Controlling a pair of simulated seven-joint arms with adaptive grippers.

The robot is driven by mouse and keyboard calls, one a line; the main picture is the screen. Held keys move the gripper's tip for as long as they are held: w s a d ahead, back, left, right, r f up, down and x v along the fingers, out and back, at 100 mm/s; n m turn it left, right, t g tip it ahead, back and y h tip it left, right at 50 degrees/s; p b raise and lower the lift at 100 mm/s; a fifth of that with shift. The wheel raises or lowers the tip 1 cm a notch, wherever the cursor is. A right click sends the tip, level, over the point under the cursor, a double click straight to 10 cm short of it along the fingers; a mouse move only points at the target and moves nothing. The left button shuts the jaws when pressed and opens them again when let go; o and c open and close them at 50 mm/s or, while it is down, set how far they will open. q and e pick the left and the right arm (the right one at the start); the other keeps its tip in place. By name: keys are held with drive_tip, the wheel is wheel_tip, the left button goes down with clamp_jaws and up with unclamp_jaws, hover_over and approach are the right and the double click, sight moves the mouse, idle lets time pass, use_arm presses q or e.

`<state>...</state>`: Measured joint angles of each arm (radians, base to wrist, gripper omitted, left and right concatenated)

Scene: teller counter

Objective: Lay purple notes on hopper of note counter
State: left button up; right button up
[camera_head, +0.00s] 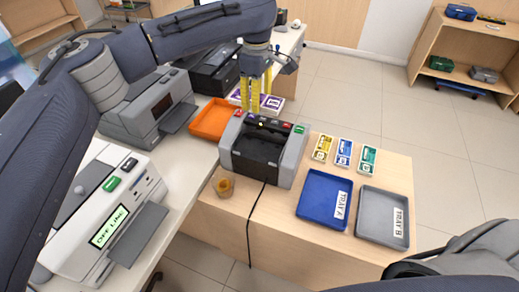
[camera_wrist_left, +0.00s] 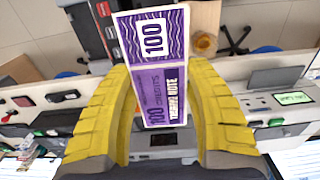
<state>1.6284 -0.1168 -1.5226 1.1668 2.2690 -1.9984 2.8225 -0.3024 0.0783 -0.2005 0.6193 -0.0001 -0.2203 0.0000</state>
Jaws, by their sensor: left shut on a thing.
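The purple notes (camera_wrist_left: 160,85), marked 100, are between the yellow fingers of my left gripper (camera_wrist_left: 160,105) in the left wrist view. In the head view my left gripper (camera_head: 258,100) points down, shut on the purple notes (camera_head: 273,103), which the fingers partly cover. They appear just behind or above the back edge of the note counter (camera_head: 292,160), a grey and black machine with coloured buttons on top. The exact gap between notes and machine cannot be told. My right gripper is not in view.
An orange tray (camera_head: 211,118) lies left of the counter. Yellow notes (camera_head: 323,147), blue notes (camera_head: 344,152) and green notes (camera_head: 367,159) lie to its right, behind blue tray A (camera_head: 315,195) and grey tray B (camera_head: 376,210). A small cup (camera_head: 224,184) and a black cable are in front.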

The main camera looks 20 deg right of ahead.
sight(259, 149)
use_arm(q)
drive_tip(key=shift+d, duration=0.3)
wheel_tip(259, 149, down, 20)
drive_tip(key=shift+d+r, duration=0.1)
drive_tip(key=shift+r, duration=0.05)
idle(0.4)
drive_tip(key=shift+f, duration=0.2)
drive_tip(key=o, duration=1.2)
drive_tip(key=shift+c, duration=0.2)
wheel_tip(259, 149, up, 12)
drive_tip(key=shift+r, duration=0.2)
